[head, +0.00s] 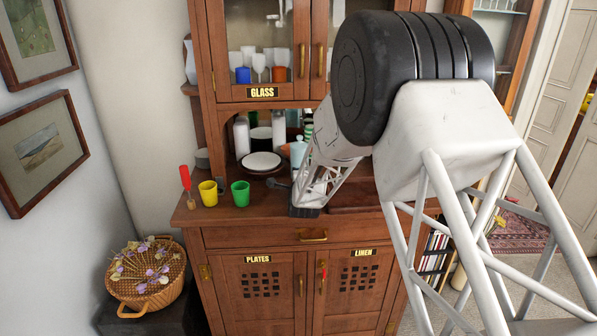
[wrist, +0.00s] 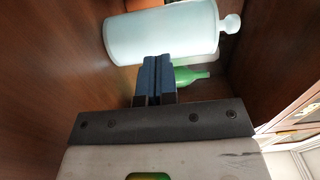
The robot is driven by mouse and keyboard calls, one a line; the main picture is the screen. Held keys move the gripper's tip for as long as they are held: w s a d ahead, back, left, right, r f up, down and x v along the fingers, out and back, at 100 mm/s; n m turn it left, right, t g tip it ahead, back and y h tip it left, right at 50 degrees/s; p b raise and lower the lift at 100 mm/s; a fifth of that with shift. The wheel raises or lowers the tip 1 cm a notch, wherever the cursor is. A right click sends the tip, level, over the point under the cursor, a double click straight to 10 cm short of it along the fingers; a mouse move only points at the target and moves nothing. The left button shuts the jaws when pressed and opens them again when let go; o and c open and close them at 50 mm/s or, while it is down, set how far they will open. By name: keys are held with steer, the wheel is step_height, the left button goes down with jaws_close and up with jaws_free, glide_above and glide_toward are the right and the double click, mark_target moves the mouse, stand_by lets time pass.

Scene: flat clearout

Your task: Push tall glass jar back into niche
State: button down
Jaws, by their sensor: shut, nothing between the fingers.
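The tall glass jar (wrist: 160,36) is pale, bluish and translucent, with a round knob on its lid. It lies across the turned wrist view, knob to the right. In the head view a pale blue jar with a knob (head: 298,152) shows upright in the niche, partly covered by my arm. My gripper (wrist: 157,62) is shut and empty, its blue fingertips at the jar's side. I cannot tell whether they touch it. In the head view my arm hides the fingertips.
A green bottle (wrist: 192,76) stands close beside the fingers. Plates (head: 262,161), a yellow cup (head: 208,193), a green cup (head: 240,194) and a red-handled tool (head: 186,180) are on the counter to the left. Wooden niche walls (wrist: 50,60) flank the gripper.

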steer(key=shift+s, duration=5.25)
steer(key=shift+s+d+r, duration=0.15)
steer(key=shift+s+r, duration=0.05)
steer(key=shift+r, duration=0.25)
steer(key=s+d+r+n+g, duration=0.25)
steer(key=s+r+n, duration=0.2)
steer(key=s, duration=0.35)
steer(key=s+d+r+n+g, duration=0.2)
steer(key=s+r+n+g, duration=0.2)
steer(key=s+r, duration=0.25)
steer(key=s+d+r+n+g, duration=0.1)
steer(key=s+d+n+g, duration=0.1)
steer(key=s, duration=0.9)
steer(key=s+d+n+g, duration=0.2)
steer(key=s+n+g, duration=0.2)
steer(key=s, duration=0.8)
steer(key=s+d+r+n+g, duration=0.1)
steer(key=s+n+g, duration=0.2)
steer(key=s, duration=0.9)
steer(key=shift+s+d+r, duration=0.25)
steer(key=shift+d+r, duration=0.1)
steer(key=shift+d, duration=0.05)
